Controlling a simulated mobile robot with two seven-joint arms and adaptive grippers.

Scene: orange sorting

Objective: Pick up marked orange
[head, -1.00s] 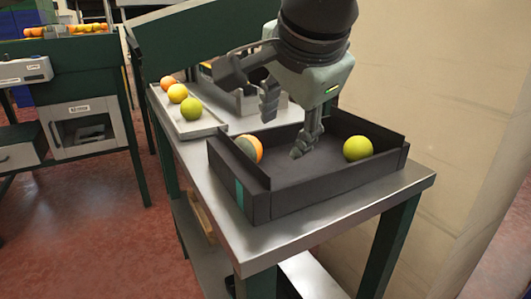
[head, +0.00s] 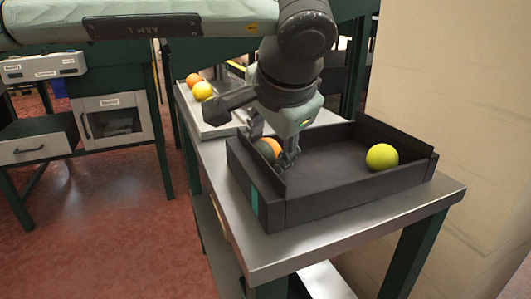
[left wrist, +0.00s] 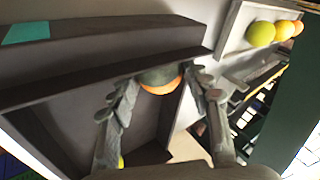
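The marked orange (head: 268,148), orange with a dark grey-green patch, lies in the left corner of the black box (head: 350,190). My left gripper (head: 287,160) reaches down into the box beside it and partly covers it. In the left wrist view the marked orange (left wrist: 160,80) sits between the two spread fingertips, partly behind the box wall. The fingers look open, with small gaps on both sides. A yellow-green fruit (head: 381,157) lies at the right end of the box. My right gripper is not in view.
The box stands on a metal-topped table (head: 340,235). A pale tray (head: 190,108) behind it holds fruit, including an orange (head: 194,79) and a yellow one (head: 203,91). A wall (head: 460,90) is close on the right. The box's middle floor is clear.

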